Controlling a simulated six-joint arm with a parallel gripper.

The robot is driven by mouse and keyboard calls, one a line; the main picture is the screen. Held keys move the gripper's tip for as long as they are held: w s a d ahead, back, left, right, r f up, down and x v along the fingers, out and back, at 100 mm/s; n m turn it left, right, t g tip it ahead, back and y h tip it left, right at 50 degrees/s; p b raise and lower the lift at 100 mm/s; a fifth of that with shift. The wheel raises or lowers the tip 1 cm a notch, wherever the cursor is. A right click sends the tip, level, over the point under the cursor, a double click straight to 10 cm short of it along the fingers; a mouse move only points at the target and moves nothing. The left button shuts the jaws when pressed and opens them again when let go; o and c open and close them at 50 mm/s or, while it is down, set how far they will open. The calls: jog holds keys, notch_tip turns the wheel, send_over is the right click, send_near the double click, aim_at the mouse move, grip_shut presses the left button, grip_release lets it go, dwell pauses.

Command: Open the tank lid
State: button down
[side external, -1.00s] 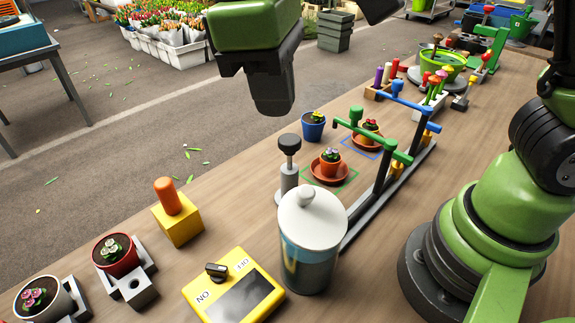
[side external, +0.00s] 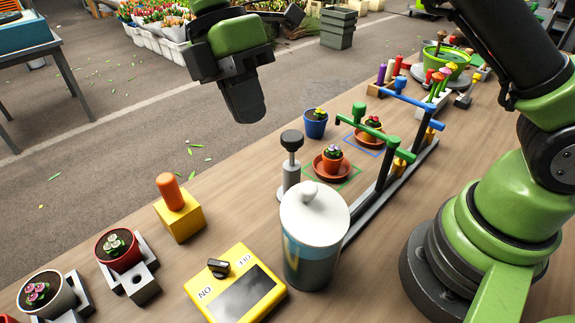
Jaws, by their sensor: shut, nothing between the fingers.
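The tank (side external: 307,262) is a grey-blue cylinder standing on the wooden bench in the lower middle of the side external view. Its white lid (side external: 325,222) sits on top, closed, with a small round knob (side external: 309,190). My gripper (side external: 247,112) is shut and empty. It hangs in the air in the upper middle of the picture, pointing down, up and to the left of the lid and well apart from it.
A black-knobbed post (side external: 291,160) stands just behind the tank. A yellow switch box (side external: 236,288) lies in front-left of it. Green and blue taps (side external: 385,135) rise on the right. An orange-handled yellow block (side external: 178,208) and potted flowers stand left.

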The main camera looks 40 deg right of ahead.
aim_at(294, 190)
jog(key=shift+s+f, duration=1.6)
jog(key=shift+s, duration=0.15)
jog(key=shift+s+f, duration=1.55)
jog(key=shift+s, duration=0.2)
jog(key=shift+r, duration=0.1)
jog(key=shift+s+r+t, duration=0.2)
jog(key=shift+t, duration=0.1)
